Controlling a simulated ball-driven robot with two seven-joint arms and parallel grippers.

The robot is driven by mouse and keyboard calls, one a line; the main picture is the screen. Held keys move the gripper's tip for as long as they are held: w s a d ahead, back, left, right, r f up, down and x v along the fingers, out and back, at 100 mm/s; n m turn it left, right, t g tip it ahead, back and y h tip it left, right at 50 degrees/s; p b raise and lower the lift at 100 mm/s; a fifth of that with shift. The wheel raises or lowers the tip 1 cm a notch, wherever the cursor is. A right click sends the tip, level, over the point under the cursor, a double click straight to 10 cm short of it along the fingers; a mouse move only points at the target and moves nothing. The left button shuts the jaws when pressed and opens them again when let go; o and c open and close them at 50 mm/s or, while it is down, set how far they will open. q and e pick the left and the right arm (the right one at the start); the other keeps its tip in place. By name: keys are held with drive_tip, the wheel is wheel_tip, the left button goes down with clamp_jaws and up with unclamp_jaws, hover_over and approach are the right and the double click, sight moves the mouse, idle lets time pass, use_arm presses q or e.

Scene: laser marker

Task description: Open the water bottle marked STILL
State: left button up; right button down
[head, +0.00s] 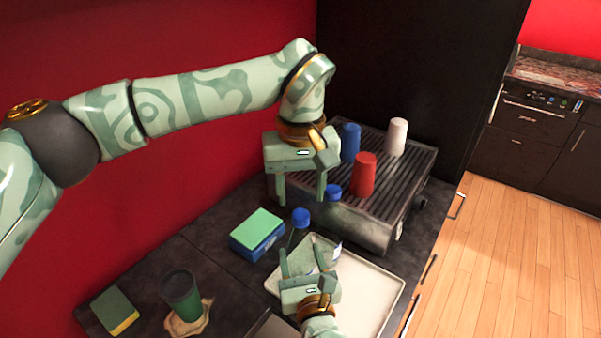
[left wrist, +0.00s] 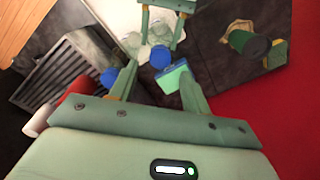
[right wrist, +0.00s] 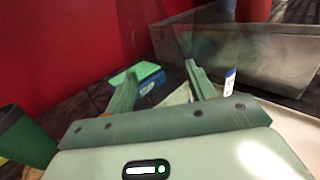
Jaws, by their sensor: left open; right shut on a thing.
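Two clear bottles with blue caps stand close together; no marking is readable, so I cannot tell which is STILL. The nearer blue cap (head: 300,218) shows in the head view, also in the left wrist view (left wrist: 162,57). The other blue cap (head: 333,192) is farther back, beside the grill, also in the left wrist view (left wrist: 110,77). My right gripper (head: 309,260) is low over the tray, shut on what looks like the nearer bottle's clear body. My left gripper (head: 300,202) is open above the nearer cap, fingers down, apart from it.
A metal tray (head: 385,290) lies under the right gripper. A grill (head: 372,215) behind holds a red cup (head: 364,174), blue cup (head: 350,142) and white cup (head: 397,136).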

sight(300, 214)
use_arm(q)
drive_tip(key=shift+f, duration=2.3)
